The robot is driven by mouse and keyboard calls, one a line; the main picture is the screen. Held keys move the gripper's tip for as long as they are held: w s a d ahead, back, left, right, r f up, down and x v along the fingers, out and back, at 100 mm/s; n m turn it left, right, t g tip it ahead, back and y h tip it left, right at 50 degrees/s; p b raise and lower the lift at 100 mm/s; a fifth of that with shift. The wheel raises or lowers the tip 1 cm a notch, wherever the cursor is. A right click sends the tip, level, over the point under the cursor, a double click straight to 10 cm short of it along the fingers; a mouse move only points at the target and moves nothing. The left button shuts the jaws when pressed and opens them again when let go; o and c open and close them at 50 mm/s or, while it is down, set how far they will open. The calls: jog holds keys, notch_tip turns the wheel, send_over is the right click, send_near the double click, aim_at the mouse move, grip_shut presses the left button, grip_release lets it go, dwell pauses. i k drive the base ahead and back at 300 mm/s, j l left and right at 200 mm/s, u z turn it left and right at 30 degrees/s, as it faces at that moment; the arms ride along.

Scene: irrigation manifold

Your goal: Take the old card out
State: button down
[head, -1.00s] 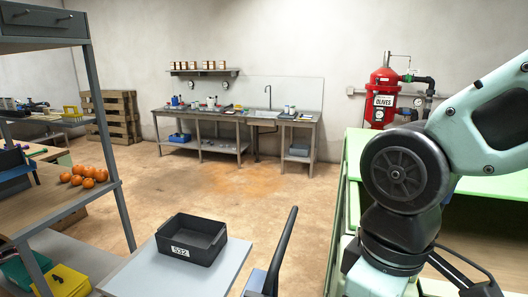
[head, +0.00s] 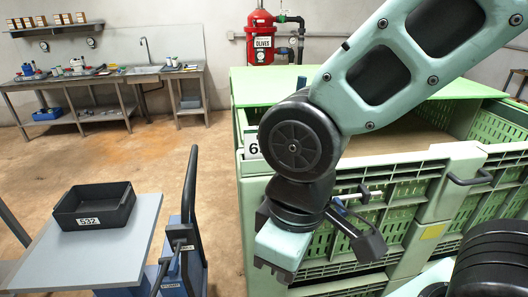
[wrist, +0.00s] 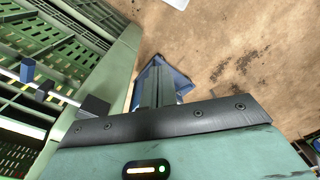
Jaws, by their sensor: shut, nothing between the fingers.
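A white card with a "6" on it (head: 252,146) shows at the upper left corner of the green bin's front (head: 400,185). My arm hides its right part, and I cannot tell whether it is the old card. My gripper hangs low in front of the bin in the head view, well below the card and apart from it. Its fingers show in the wrist view (wrist: 158,88), shut and empty, with floor and a blue object beyond them. No card shows clearly in the wrist view.
A trolley with a grey-blue top (head: 110,235) stands at left, carrying a black tray marked 532 (head: 93,207). Its dark upright handle (head: 190,185) is near my gripper. A sink bench (head: 110,82) and red tank (head: 262,38) are at the back. Floor between is clear.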

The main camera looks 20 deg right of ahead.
aim_at(252, 151)
jog(key=z, duration=0.3)
jog(key=j+z, duration=0.55)
jog(key=z, duration=0.15)
jog(key=j+z, duration=0.45)
jog(key=j, duration=0.35)
jog(key=k+j, duration=0.15)
jog(key=j, duration=0.25)
jog(key=j+z, duration=0.15)
jog(key=j, duration=0.3)
jog(key=k+j+z, duration=0.1)
jog(key=j, duration=0.3)
jog(key=k, duration=0.05)
